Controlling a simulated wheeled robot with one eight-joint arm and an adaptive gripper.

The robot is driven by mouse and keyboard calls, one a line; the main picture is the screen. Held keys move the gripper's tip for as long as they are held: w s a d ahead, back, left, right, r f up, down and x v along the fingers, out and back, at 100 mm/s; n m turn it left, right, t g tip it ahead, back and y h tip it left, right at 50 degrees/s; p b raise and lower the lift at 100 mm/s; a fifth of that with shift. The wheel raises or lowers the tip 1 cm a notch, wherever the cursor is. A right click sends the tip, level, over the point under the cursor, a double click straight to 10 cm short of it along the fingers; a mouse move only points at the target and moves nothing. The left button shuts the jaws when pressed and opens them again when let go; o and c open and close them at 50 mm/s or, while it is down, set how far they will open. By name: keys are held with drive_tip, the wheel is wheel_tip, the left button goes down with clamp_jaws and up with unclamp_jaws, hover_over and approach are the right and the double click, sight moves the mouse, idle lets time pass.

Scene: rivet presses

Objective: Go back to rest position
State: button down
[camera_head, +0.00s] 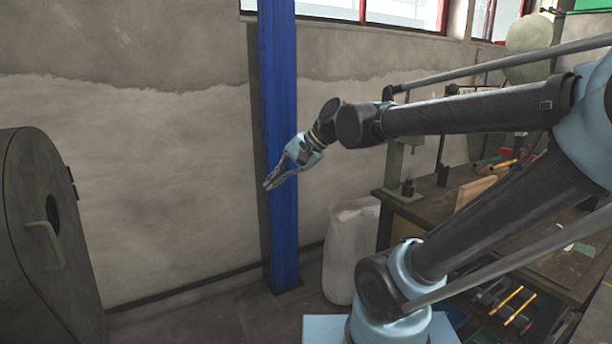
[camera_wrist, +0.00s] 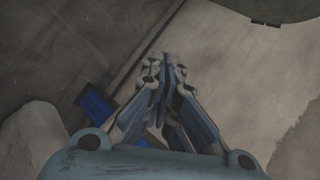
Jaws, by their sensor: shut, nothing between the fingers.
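My gripper (camera_head: 268,186) is at the end of my outstretched arm in the head view, in the air in front of the blue pillar (camera_head: 279,130). Its fingers point left and slightly down. In the wrist view my gripper (camera_wrist: 163,62) is shut with its fingers together and nothing between them. The blue pillar (camera_wrist: 97,104) shows partly behind the fingers there. No object is held.
A dark rounded metal cabinet (camera_head: 40,240) with a handle stands at the left. A white sack (camera_head: 351,245) stands beside the workbench (camera_head: 410,206) with tools at the right. Floor between cabinet and pillar is clear. A plain wall (camera_head: 170,180) is behind.

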drive_tip(key=s+d+f+n+h, duration=0.1)
drive_tip(key=s+d+f+h, duration=0.1)
drive_tip(key=d+f, duration=0.4)
drive_tip(key=s+d+f+n+h, duration=0.2)
drive_tip(key=d+f, duration=0.4)
drive_tip(key=d, duration=0.6)
drive_tip(key=s+d+f+n+h, duration=0.1)
drive_tip(key=s+d+f+h, duration=0.2)
drive_tip(key=d+f, duration=0.3)
drive_tip(key=d+h, duration=0.1)
drive_tip(key=d, duration=0.2)
drive_tip(key=shift+s+d+t+h, duration=0.3)
drive_tip(key=shift+s, duration=0.05)
